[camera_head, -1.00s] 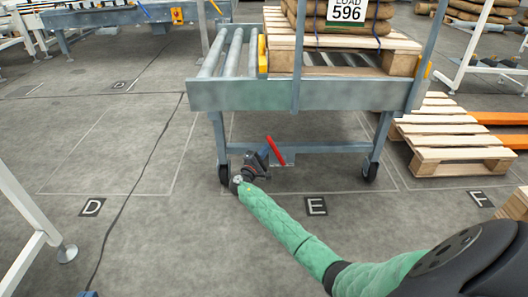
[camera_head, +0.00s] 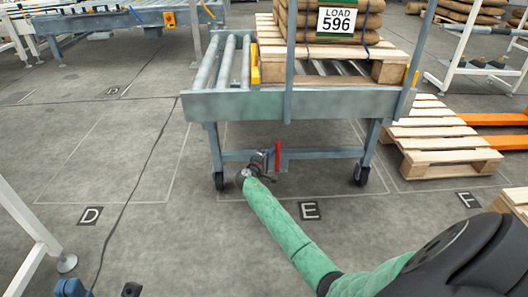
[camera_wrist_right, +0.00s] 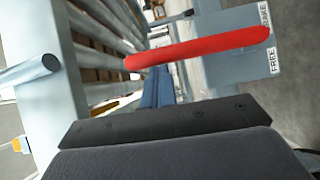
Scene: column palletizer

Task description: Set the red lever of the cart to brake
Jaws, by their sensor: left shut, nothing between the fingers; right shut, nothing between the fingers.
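The red lever (camera_head: 277,157) stands about upright under the near edge of the grey roller cart (camera_head: 300,104). In the right wrist view the lever (camera_wrist_right: 200,47) crosses the upper middle. Its right end lies between the plate's BRAKE label (camera_wrist_right: 264,14) and FREE label (camera_wrist_right: 272,60). My right gripper (camera_head: 266,158) is shut and empty, just left of the lever. Its bluish fingertips (camera_wrist_right: 158,86) show right below the lever; I cannot tell if they touch it. My left gripper (camera_head: 72,288) is shut and only partly in view at the bottom left edge.
The cart carries a wooden pallet (camera_head: 345,66) with a load marked 596 and stands on wheels. Empty pallets (camera_head: 440,145) lie to its right. A white frame leg (camera_head: 30,220) stands at the left. The floor left of the cart is clear.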

